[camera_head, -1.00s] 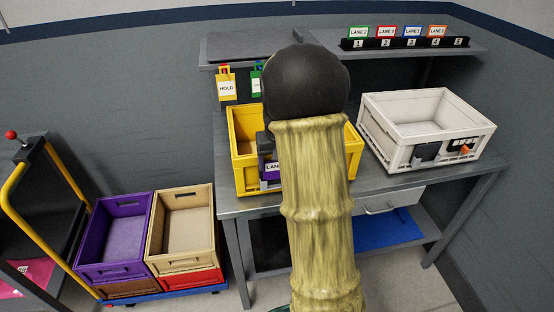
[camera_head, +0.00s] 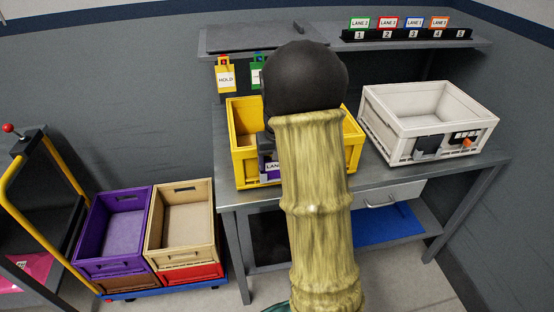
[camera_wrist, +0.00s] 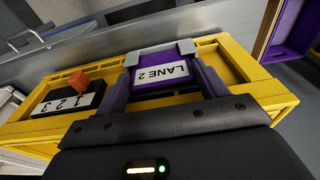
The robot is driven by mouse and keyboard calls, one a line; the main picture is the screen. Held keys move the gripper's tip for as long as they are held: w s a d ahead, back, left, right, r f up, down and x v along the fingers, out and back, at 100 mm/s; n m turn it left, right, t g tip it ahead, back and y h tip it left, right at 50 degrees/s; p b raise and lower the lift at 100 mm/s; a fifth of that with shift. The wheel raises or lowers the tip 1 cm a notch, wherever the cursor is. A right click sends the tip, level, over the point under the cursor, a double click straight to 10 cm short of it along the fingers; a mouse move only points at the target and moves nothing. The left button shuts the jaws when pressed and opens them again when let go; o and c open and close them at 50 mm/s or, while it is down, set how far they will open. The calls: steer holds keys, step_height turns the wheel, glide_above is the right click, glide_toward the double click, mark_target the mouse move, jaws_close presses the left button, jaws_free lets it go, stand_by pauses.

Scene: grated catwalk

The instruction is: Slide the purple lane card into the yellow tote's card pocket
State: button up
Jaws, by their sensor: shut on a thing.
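The purple lane card (camera_wrist: 162,72), with a white "LANE 2" label, is between the grey fingertips of my gripper (camera_wrist: 160,54), which is shut on it. The label appears upside down in the wrist view. The card is at the front wall of the yellow tote (camera_wrist: 262,90). In the head view, a small part of the purple card (camera_head: 271,169) shows at the front of the yellow tote (camera_head: 238,142), left of my arm, which hides most of the gripper.
A black number block (camera_wrist: 68,101) with an orange piece (camera_wrist: 78,80) is on the yellow tote's front, beside the card. A white tote (camera_head: 384,137) stands to the right on the bench (camera_head: 232,196). A shelf with lane cards (camera_head: 412,32) is above. Purple and tan bins stand lower left.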

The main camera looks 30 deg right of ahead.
steer(key=o, duration=1.3)
steer(key=shift+o, duration=0.2)
step_height(320, 180, up, 8)
steer(key=p, duration=0.7)
stand_by(0.3)
steer(key=s+a+f+n, duration=0.1)
steer(key=s+a+n, duration=0.2)
steer(key=s+a, duration=1.2)
steer(key=s, duration=0.3)
steer(key=shift+t, duration=0.4)
